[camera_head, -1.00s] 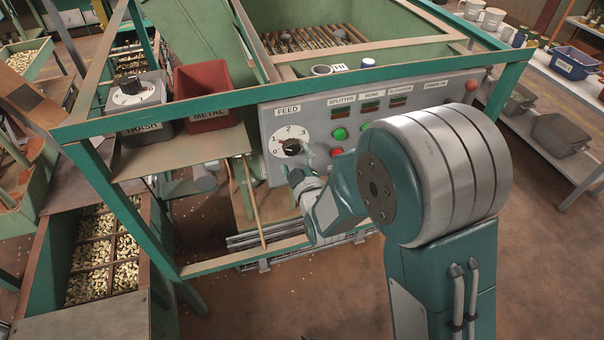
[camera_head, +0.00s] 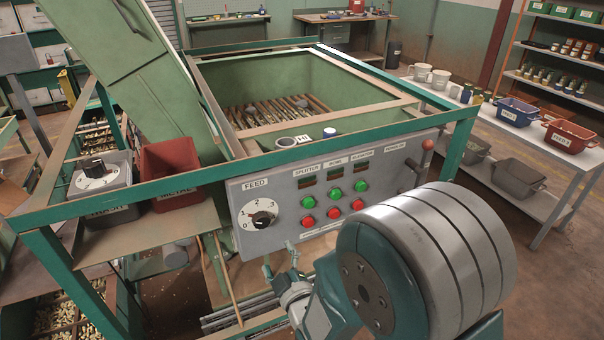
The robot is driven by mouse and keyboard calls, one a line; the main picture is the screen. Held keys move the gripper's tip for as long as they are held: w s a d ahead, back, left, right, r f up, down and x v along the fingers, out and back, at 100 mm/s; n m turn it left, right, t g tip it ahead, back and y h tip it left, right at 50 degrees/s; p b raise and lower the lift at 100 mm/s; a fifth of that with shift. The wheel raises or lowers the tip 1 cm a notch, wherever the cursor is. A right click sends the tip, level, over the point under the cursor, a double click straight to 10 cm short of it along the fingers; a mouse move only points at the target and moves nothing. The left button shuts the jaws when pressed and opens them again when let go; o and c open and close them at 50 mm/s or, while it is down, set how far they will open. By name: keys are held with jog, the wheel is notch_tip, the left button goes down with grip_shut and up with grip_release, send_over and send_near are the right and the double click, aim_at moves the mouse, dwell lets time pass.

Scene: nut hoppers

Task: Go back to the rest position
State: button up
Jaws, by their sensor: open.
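My gripper (camera_head: 279,257) is in front of the control panel (camera_head: 294,228), below the row of red buttons and to the lower right of the FEED dial. Its small fingers are open, and I see nothing between them. It appears clear of the dial and the buttons. My arm's large grey and teal joint hides the panel's lower right part. The FEED dial (camera_head: 261,216) is a black knob on a white numbered plate.
The panel hangs on a green frame with a hopper (camera_head: 290,80) behind it. A side table (camera_head: 540,135) with cups and bins stands right. Brown floor lies open at right.

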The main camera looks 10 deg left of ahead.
jog(key=d+r+m+g+h, duration=0.2)
jog(key=d+r+m+h, duration=0.15)
jog(key=d, duration=0.35)
jog(key=d+r+m+g+h, duration=0.25)
jog(key=d+r+m, duration=0.2)
jog(key=d, duration=0.35)
jog(key=s+d+r+m+g+h, duration=0.1)
jog(key=s+d+r+m+g, duration=0.1)
jog(key=s+d, duration=0.3)
jog(key=s+d+r+m+g+h, duration=0.1)
jog(key=s+d+m, duration=0.4)
jog(key=s, duration=0.7)
jog(key=shift+s+d+r+g+h, duration=0.15)
jog(key=shift+d+r+g+h, duration=0.35)
jog(key=shift+g+h, duration=0.45)
